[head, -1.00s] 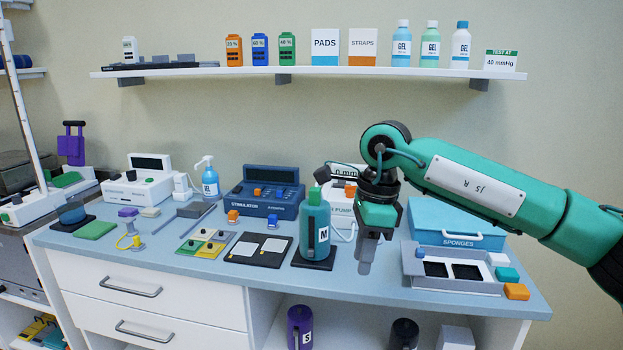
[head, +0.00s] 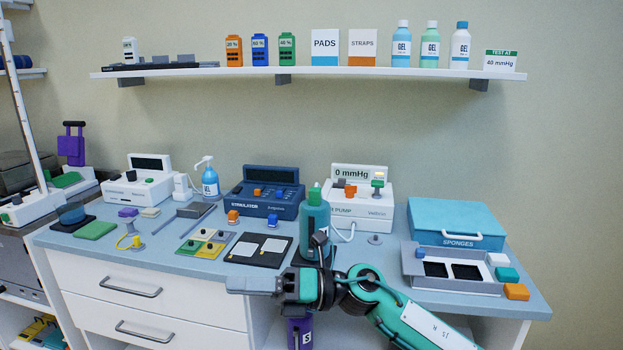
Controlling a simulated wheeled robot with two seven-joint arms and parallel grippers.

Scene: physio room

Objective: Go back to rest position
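My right gripper (head: 240,285) is in front of the counter's front edge, low in the head view, with its fingers pointing left. Its fingers overlap from this side, so I cannot tell whether they are open or shut. No object shows between them. My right arm (head: 425,325) comes in from the lower right. My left gripper is out of view.
The pump (head: 372,212) reads 0 mmHg at the back of the counter. The stimulator (head: 268,192) is left of it. The blue sponges box (head: 455,214) and a grey tray (head: 410,262) are at the right.

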